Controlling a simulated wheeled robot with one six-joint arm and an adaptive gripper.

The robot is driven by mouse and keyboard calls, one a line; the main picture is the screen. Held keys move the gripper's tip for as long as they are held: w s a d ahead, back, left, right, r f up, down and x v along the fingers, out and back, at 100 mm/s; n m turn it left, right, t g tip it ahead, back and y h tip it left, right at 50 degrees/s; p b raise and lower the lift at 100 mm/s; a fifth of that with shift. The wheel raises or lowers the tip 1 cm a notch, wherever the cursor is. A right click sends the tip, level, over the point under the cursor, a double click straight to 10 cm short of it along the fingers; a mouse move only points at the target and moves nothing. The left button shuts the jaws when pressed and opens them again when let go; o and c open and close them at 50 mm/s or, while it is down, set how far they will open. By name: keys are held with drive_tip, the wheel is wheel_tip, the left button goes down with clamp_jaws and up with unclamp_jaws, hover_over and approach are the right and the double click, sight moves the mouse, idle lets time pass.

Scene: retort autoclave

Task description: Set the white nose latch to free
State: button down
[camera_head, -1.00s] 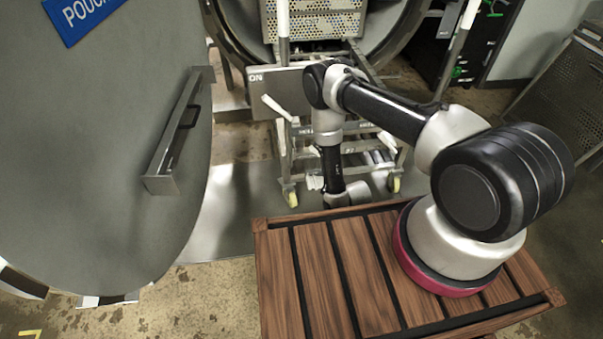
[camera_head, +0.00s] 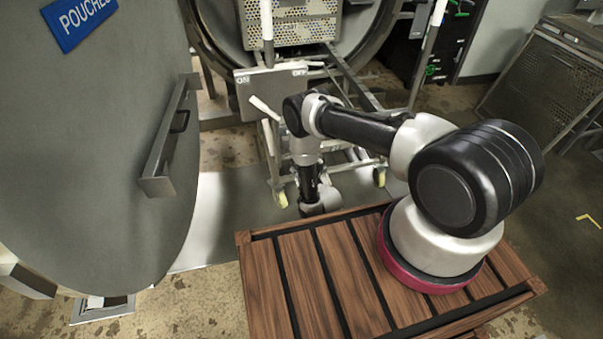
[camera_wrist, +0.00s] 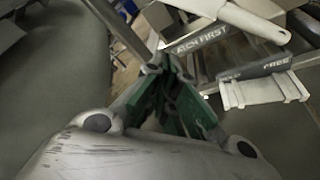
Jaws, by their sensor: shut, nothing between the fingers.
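A white lever (camera_head: 264,106) slants below the grey ON/OFF plate (camera_head: 270,82) at the front of the trolley in the head view. In the wrist view, a thick white handle (camera_wrist: 247,18) lies at the top right, above a plate lettered "LATCH FIRST" (camera_wrist: 200,40). A label reading FREE (camera_wrist: 262,66) sits to its right, over a white ribbed piece (camera_wrist: 265,91). I cannot tell for sure which white part is the nose latch. My gripper (camera_wrist: 168,66) is shut and empty, left of the FREE label. In the head view its fingers are hidden.
A large grey door (camera_head: 110,150) with a bar handle (camera_head: 168,140) stands open at the left. The wheeled trolley (camera_head: 283,185) stands before the round chamber opening (camera_head: 222,45). A slatted wooden deck (camera_head: 310,285) lies under my arm. A mesh cart (camera_head: 545,90) is at the right.

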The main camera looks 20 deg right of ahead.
drive_tip(key=shift+w+d+r, duration=0.25)
drive_tip(key=shift+w+d, duration=0.1)
drive_tip(key=shift+w, duration=0.3)
drive_tip(key=shift+w+d+r, duration=0.3)
drive_tip(key=shift+w, duration=0.4)
drive_tip(key=shift+w+d+r, duration=0.25)
drive_tip(key=shift+w+d, duration=0.1)
drive_tip(key=shift+w, duration=0.3)
drive_tip(key=shift+r, duration=0.1)
